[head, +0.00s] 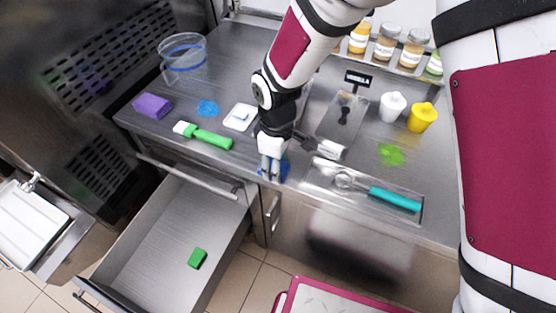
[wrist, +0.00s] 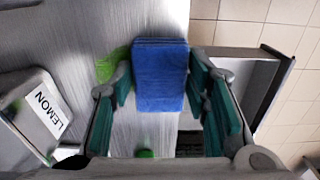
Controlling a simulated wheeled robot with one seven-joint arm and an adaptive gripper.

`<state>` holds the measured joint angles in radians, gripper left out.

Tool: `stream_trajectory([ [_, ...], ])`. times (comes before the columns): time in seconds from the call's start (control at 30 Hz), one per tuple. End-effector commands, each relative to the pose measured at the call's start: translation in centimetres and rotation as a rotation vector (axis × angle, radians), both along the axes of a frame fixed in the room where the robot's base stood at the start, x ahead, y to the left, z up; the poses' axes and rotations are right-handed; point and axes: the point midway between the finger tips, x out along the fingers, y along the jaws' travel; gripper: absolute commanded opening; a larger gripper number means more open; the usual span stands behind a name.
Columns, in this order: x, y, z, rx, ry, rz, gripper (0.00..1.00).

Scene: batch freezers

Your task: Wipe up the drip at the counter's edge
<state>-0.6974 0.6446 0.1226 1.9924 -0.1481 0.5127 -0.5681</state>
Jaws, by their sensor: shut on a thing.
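In the head view the sponge (head: 283,170) is low at the counter's front edge, above the right end of the open drawer. I cannot tell whether it touches the steel counter (head: 250,62). A bright green patch (wrist: 112,64) shows right beside the sponge in the wrist view; I cannot tell what it is. A green splat (head: 390,154) and a blue splat (head: 207,107) lie farther in.
A tray with a teal-handled scoop (head: 395,199) is to the right. The open drawer (head: 165,235) holds a green block (head: 198,258).

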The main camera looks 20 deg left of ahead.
Motion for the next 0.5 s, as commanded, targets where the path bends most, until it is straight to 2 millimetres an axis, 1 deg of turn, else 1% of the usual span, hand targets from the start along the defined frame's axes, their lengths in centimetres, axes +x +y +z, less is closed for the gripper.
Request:
stream_trajectory([
  [0.07,0.0,0.0,0.0,-0.001,0.0,0.0,0.2],
  [0.17,0.1,0.0,0.4,0.0,-0.001,-0.001,0.2],
  [0.5,0.0,0.0,3.5,0.001,-0.001,-0.001,0.2],
])
